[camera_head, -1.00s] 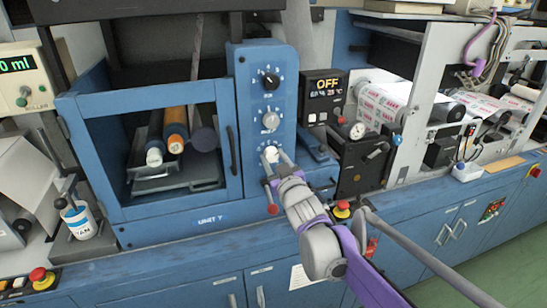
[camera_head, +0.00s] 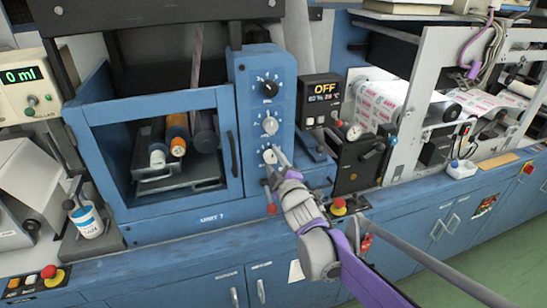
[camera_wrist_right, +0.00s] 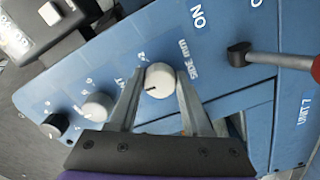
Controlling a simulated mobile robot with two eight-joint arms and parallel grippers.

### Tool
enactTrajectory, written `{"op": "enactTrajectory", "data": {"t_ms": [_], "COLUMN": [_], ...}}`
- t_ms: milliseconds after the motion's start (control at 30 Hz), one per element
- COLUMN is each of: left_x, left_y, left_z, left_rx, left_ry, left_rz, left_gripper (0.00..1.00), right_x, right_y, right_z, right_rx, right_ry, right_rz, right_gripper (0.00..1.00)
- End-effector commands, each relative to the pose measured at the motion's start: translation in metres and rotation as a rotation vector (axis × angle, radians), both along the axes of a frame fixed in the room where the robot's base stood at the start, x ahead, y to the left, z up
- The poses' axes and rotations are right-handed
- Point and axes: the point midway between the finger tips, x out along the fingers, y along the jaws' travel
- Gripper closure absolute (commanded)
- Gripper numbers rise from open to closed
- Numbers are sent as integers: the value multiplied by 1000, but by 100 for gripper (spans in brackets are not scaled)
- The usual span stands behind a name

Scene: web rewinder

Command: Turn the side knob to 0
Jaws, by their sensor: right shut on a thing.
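The side knob (camera_wrist_right: 160,78) is a round white knob on the blue panel, lettered "SIDE mm" beside it. A short dark mark shows on its face; I cannot read which number it points to. In the head view it is the lowest knob (camera_head: 270,156) of the column, partly covered by my gripper. My right gripper (camera_wrist_right: 159,82) is shut on the side knob, one finger on each side of it. In the head view my right gripper (camera_head: 273,162) reaches up to the panel from the lower right. My left gripper is not in view.
A white-grey knob (camera_head: 269,125) and a black knob (camera_head: 268,87) sit above on the same panel (camera_head: 285,100). A red-tipped lever (camera_head: 271,208) stands just below my gripper. A red stop button (camera_head: 338,205) is to the right. A display box (camera_head: 323,90) stands right of the panel.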

Motion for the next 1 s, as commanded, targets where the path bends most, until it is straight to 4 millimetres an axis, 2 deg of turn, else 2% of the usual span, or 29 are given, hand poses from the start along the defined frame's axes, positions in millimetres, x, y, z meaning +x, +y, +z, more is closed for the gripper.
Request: {"op": "enactTrajectory", "data": {"t_ms": [267, 767, 800, 933, 1000], "left_x": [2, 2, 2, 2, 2], "left_y": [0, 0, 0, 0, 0], "left_z": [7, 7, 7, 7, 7], "left_rx": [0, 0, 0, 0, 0], "left_ry": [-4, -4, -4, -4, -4], "left_rz": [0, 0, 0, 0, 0], "left_gripper": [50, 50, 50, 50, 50], "right_x": [0, 0, 0, 0, 0], "right_y": [-1, -1, 0, 0, 0], "right_z": [0, -1, 0, 0, 0], "right_rx": [-78, -92, -91, -91, -90], "right_ry": [-25, -28, -28, -29, -29], "right_rz": [-1, 0, 0, -1, 0], "right_gripper": [100, 100, 44, 21, 21]}}
